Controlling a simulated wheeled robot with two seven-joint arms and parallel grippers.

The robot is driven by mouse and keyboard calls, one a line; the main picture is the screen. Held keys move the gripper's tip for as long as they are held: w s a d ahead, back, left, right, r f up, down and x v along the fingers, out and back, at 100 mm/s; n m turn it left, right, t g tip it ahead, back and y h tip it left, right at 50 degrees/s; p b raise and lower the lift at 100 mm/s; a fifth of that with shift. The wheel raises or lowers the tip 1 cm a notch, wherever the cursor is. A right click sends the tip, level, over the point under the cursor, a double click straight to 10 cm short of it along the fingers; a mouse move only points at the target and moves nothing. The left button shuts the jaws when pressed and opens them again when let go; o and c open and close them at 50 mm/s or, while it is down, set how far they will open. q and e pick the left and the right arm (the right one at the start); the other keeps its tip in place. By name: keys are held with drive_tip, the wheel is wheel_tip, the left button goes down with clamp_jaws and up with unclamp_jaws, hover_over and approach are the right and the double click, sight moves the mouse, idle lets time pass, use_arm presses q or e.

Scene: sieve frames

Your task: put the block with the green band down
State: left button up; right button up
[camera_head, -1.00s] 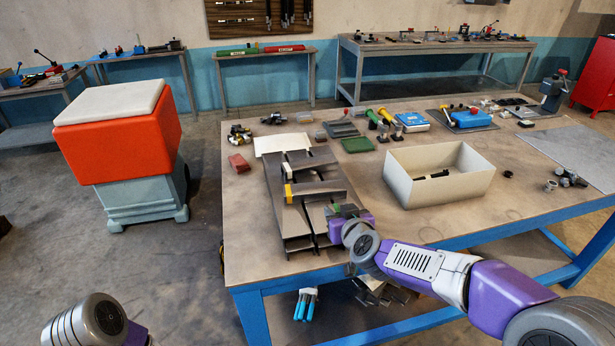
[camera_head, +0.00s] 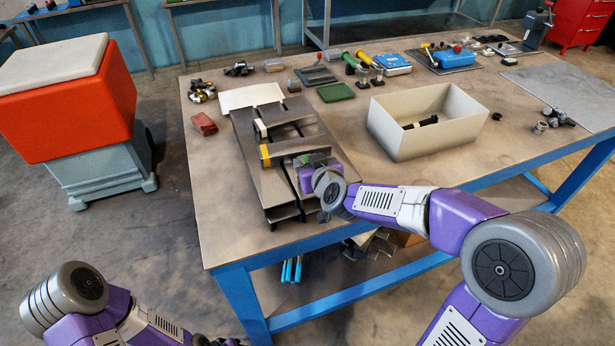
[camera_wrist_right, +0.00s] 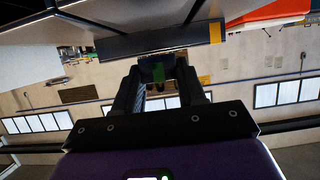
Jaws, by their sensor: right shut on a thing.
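My right gripper (camera_head: 318,168) is at the right side of a dark grey slotted rack (camera_head: 268,190) on the workbench. It is shut on the block with the green band (camera_wrist_right: 158,73), which shows between the fingers in the right wrist view. In the head view the wrist hides much of this block. I cannot tell whether the block touches the rack. A grey block with a yellow band (camera_head: 290,149) and one with a white band (camera_head: 285,127) lie across the rack, farther back. My left arm is at the bottom left, its gripper mostly cut off by the frame edge.
A cream open box (camera_head: 400,140) with dark pieces inside stands right of the rack. A red block (camera_head: 204,124) lies left of it, and a green tray (camera_head: 336,92) behind. The bench's front left corner is bare. An orange and grey bin (camera_head: 70,110) stands left of the bench.

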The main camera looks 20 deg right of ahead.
drive_tip(key=shift+f+b, duration=0.95)
drive_tip(key=shift+f, duration=0.75)
drive_tip(key=shift+f, duration=0.2)
drive_tip(key=o, duration=1.2)
drive_tip(key=shift+r, duration=0.15)
